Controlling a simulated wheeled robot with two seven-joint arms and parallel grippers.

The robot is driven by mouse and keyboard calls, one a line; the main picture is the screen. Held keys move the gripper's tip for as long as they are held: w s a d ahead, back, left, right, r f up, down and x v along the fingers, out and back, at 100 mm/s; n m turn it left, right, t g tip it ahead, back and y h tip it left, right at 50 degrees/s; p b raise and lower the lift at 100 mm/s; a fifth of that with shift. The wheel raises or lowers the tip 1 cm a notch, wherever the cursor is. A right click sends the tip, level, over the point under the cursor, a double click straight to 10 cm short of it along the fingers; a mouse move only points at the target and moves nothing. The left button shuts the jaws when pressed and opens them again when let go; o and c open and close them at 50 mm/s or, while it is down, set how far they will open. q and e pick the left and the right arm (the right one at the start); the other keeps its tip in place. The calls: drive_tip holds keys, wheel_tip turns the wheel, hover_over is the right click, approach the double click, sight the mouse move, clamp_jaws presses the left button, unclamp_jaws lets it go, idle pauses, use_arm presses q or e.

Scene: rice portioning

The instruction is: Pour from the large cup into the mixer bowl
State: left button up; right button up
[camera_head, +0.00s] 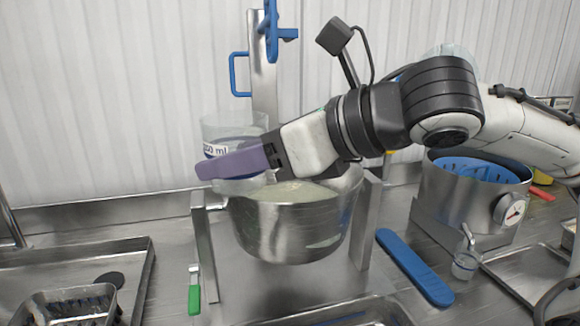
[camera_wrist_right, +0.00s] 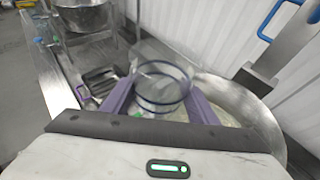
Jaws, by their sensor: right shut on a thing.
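The large cup (camera_head: 233,126) is clear plastic with dark blue bands and a "ml" label. My right gripper (camera_head: 232,163) has purple fingers and is shut on this cup. The cup looks about upright over the left back rim of the mixer bowl (camera_head: 293,232). In the right wrist view the cup (camera_wrist_right: 161,88) sits between both fingers (camera_wrist_right: 160,100), and the steel bowl (camera_wrist_right: 268,122) lies beside and below it. The bowl holds something pale. I cannot tell what is in the cup. My left gripper is not in view.
A steel pot (camera_head: 470,200) with a dial and blue insert stands at the right. A green-handled tool (camera_head: 194,297) is left of the bowl stand. A tray (camera_head: 140,262) is at the far left.

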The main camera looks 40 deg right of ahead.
drive_tip(key=shift+s, duration=0.1)
drive_tip(key=shift+s+a+b, duration=0.1)
drive_tip(key=shift+s+b, duration=0.05)
drive_tip(key=shift+b, duration=0.25)
drive_tip(key=s+a+r+b, duration=0.3)
drive_tip(key=s+a, duration=0.3)
drive_tip(key=s, duration=0.4)
drive_tip(key=shift+b, duration=0.6)
